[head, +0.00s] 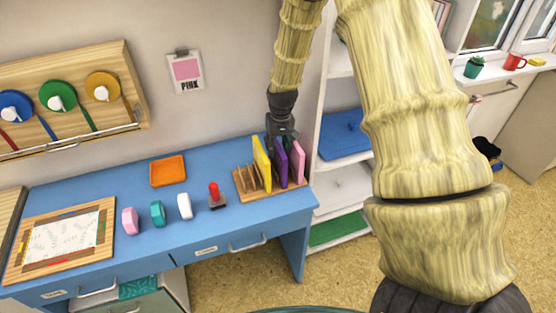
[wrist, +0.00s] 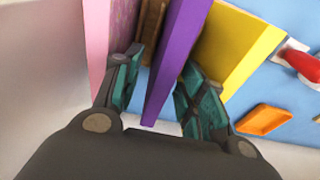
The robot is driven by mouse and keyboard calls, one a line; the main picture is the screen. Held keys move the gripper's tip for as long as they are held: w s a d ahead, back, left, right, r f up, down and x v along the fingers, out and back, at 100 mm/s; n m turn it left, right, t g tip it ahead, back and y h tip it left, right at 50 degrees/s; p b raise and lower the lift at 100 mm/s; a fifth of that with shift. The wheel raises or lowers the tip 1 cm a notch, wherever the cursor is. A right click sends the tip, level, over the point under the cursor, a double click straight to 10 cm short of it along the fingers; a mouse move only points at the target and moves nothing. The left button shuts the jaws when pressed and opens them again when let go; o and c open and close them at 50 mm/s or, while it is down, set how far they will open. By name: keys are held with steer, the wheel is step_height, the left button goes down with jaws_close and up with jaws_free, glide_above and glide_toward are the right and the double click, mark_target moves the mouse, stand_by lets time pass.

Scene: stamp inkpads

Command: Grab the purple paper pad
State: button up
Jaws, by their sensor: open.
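The purple paper pad (head: 281,162) stands upright in a wooden rack (head: 273,193) at the right end of the blue desk, between a yellow pad (head: 262,165) and a pink pad (head: 298,160). My gripper (head: 282,137) is at the top of the pads from behind. In the wrist view my gripper (wrist: 155,85) is open, with one finger on each side of the purple pad (wrist: 175,60). The left finger is between the pink pad (wrist: 97,40) and the purple pad. The right finger is between the purple pad and the yellow pad (wrist: 240,45). I cannot tell whether either finger touches the purple pad.
A red-handled stamp (head: 215,195) and an orange tray (head: 167,171) are left of the rack. White, teal and pink blocks stand farther left. A white shelf (head: 340,185) with a blue item stands close on the right. The wall is just behind the desk.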

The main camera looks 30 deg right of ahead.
steer(key=shift+a+f+p, duration=0.1)
steer(key=shift+f+p, duration=0.35)
steer(key=shift+f, duration=0.2)
steer(key=shift+w+f+p, duration=0.15)
steer(key=shift+f+p, duration=0.2)
steer(key=shift+f, duration=0.6)
steer(key=shift+w+f+p, duration=0.1)
steer(key=shift+f+p, duration=0.25)
steer(key=shift+f, duration=0.55)
steer(key=shift+c, duration=0.2)
jaws_close()
